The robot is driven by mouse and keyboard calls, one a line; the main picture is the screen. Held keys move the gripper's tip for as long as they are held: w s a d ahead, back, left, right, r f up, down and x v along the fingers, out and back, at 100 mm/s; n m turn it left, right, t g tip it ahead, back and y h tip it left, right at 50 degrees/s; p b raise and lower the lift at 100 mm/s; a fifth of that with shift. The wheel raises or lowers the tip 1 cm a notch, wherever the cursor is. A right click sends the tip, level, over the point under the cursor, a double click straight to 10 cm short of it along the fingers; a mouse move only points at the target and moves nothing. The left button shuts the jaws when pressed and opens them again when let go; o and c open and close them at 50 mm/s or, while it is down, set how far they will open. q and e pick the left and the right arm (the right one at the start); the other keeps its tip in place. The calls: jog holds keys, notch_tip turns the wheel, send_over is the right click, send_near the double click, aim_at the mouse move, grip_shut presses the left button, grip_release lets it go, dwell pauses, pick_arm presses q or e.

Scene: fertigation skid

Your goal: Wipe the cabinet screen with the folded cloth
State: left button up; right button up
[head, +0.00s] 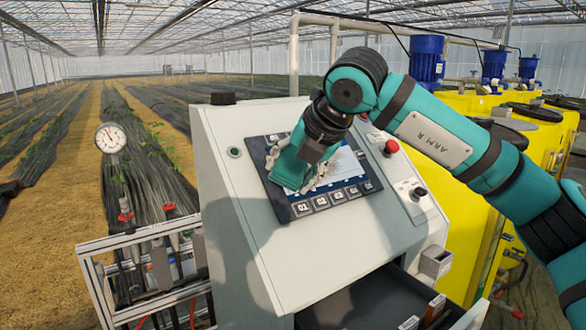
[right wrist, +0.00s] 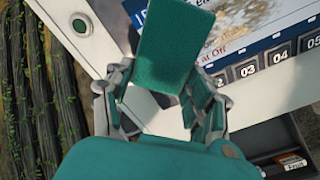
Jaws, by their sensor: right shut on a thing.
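The cabinet screen (head: 345,170) is set in a dark panel on the sloped face of the grey cabinet (head: 225,190). My right gripper (head: 305,172) is over the left part of the screen, shut on the folded cloth (head: 288,170). The cloth is green and lies at the screen's left side; I cannot tell whether it touches the glass. In the right wrist view the cloth (right wrist: 172,50) stands out between the fingers of the gripper (right wrist: 160,105), with part of the screen (right wrist: 240,25) behind it. The gripper and cloth hide the screen's left part. My left gripper is not in view.
A red button (head: 391,147) and a black knob (head: 418,192) sit right of the screen. An open drawer (head: 375,300) is below. A pressure gauge (head: 110,138) and pipe frame stand at left. Yellow tanks (head: 460,220) with blue motors (head: 427,58) are at right.

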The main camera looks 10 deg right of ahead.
jog(key=shift+w+a+f, duration=0.15)
jog(key=shift+w+f, duration=0.2)
jog(key=shift+f, duration=0.05)
